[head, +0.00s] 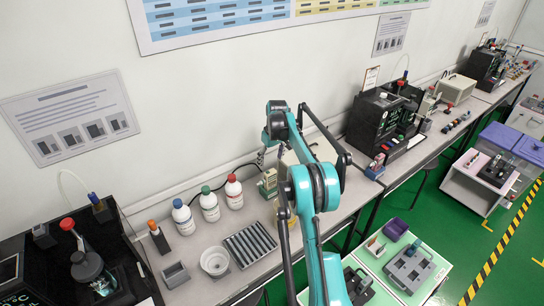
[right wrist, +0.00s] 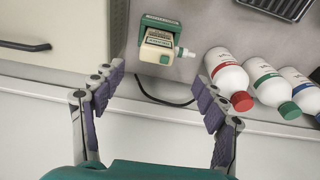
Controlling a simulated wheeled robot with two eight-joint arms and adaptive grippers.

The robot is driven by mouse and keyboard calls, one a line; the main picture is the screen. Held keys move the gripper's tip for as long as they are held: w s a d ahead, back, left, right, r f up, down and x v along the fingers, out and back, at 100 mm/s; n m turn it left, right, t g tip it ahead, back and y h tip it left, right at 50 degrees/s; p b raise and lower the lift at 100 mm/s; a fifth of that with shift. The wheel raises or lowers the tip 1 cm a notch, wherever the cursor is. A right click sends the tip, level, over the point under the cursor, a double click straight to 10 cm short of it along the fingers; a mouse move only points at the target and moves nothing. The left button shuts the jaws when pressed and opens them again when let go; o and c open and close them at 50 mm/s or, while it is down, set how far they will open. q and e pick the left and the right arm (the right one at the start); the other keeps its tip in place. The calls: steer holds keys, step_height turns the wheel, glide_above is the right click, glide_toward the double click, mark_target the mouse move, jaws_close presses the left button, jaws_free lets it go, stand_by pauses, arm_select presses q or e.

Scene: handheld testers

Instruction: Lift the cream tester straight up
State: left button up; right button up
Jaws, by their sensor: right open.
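The cream tester (right wrist: 158,46), a small cream and green device with a display window and a pale nozzle on one side, stands on the grey bench. In the head view the tester (head: 268,184) is partly hidden by my right arm. My right gripper (right wrist: 159,84) is open, with its purple-padded fingers spread and nothing between them. The tester lies beyond the fingertips, roughly in line with the gap, and is not touched. In the head view the right gripper (head: 269,158) is mostly hidden behind the arm. My left gripper is not in view.
White bottles with red (head: 234,192), green (head: 209,204) and blue (head: 183,216) caps stand left of the tester. A grey ribbed rack (head: 250,245) lies in front. A cream box (right wrist: 50,40) stands beside the tester; a black cable runs along the wall.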

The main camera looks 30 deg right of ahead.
mark_target(270, 172)
steer(key=shift+w+d+f, duration=0.2)
steer(key=shift+d+f, duration=0.1)
steer(key=shift+f, duration=0.35)
steer(key=f, duration=0.2)
steer(key=f+b, duration=0.1)
steer(key=f, duration=0.2)
steer(key=w+f+b, duration=0.1)
steer(key=f, duration=0.1)
steer(key=shift+f, duration=0.15)
steer(key=c, duration=1.7)
steer(key=shift+o, duration=0.2)
steer(key=shift+r+p, duration=1.75)
steer(key=shift+r, duration=1.35)
